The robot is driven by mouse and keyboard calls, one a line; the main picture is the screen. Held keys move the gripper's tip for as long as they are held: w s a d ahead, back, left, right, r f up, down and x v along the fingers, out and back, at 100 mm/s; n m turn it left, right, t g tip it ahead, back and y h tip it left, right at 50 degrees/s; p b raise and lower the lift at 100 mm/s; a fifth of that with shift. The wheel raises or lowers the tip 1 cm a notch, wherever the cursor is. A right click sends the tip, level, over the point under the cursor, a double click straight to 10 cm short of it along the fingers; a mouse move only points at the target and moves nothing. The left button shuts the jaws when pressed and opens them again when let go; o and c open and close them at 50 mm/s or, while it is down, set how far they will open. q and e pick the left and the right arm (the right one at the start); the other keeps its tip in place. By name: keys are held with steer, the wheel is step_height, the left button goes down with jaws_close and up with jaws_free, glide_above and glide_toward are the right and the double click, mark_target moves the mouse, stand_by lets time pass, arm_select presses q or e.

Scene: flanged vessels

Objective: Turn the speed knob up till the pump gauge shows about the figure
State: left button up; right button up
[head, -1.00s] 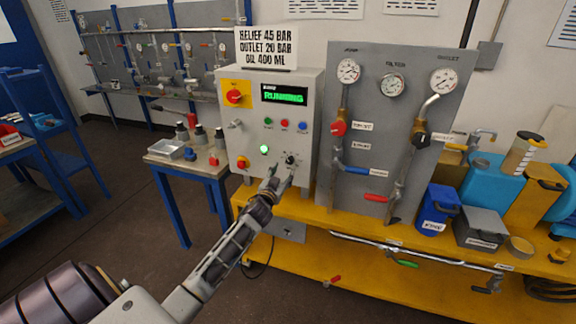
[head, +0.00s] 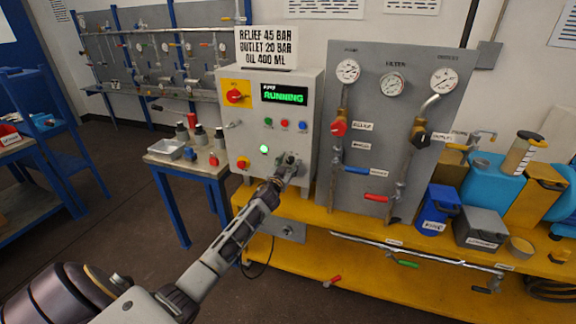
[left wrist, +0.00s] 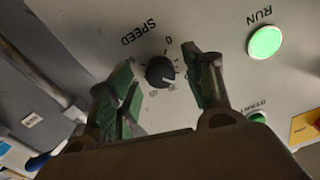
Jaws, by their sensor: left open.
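The black speed knob (left wrist: 160,71) sits on the grey control panel under the word SPEED, with a ring of scale marks around it. My left gripper (left wrist: 166,76) is open, its two green-padded fingers on either side of the knob with gaps showing. In the head view my left gripper (head: 288,161) is at the lower right of the control box (head: 243,133) and largely hides the knob. The pump gauge (head: 348,71) is the leftmost dial on the grey board; its needle is too small to read. My right gripper is not in view.
A green RUN light (left wrist: 265,42) is lit beside the knob. The display (head: 284,95) reads RUNNING. A sign (head: 267,48) above reads relief 45 bar, outlet 20 bar, oil 400 ml. Valves with red handles (head: 376,198) stand to the right on the board (head: 362,120).

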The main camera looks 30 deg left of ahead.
arm_select(q)
steer(key=shift+w, duration=0.1)
steer(key=shift+c, duration=0.5)
steer(key=c, duration=0.9)
steer(key=shift+m, duration=1.6)
steer(key=o, duration=0.8)
steer(key=shift+o, duration=1)
steer(key=v, duration=1.2)
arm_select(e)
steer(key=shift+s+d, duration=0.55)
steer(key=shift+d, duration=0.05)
